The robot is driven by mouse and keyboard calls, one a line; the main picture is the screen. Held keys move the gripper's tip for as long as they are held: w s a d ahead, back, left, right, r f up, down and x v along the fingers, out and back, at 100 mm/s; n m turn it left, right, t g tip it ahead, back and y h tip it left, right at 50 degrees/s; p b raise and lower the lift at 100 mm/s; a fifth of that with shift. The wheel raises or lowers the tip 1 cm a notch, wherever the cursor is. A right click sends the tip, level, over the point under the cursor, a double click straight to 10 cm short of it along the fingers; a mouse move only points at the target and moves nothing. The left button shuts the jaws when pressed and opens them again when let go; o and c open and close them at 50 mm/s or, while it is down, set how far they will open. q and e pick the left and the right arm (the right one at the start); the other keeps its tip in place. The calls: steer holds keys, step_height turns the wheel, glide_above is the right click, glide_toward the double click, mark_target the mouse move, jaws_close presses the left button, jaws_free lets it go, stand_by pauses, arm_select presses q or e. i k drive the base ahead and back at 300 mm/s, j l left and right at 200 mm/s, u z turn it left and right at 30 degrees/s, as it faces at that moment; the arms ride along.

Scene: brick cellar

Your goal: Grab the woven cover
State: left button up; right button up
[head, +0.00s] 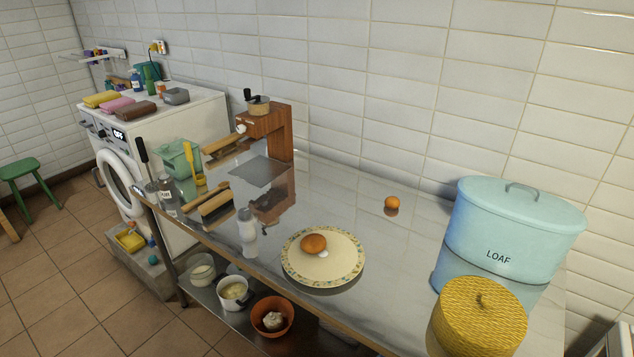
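The woven cover (481,318) is a yellow, round, basket-like lid with a small loop on top. In the head view it sits at the lower right on the metal table, in front of the blue bread bin. Its lower part is cut off by the picture's bottom edge. I cannot see what is under it. Neither of my grippers shows in the head view.
The blue LOAF bin (510,235) stands close behind the cover. A patterned plate (345,262) with a bun (313,243), a white bottle (247,232) and an orange (392,203) are on the table (410,255). Bare table lies between plate and cover.

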mark_target(473, 315)
steer(key=z, duration=1.15)
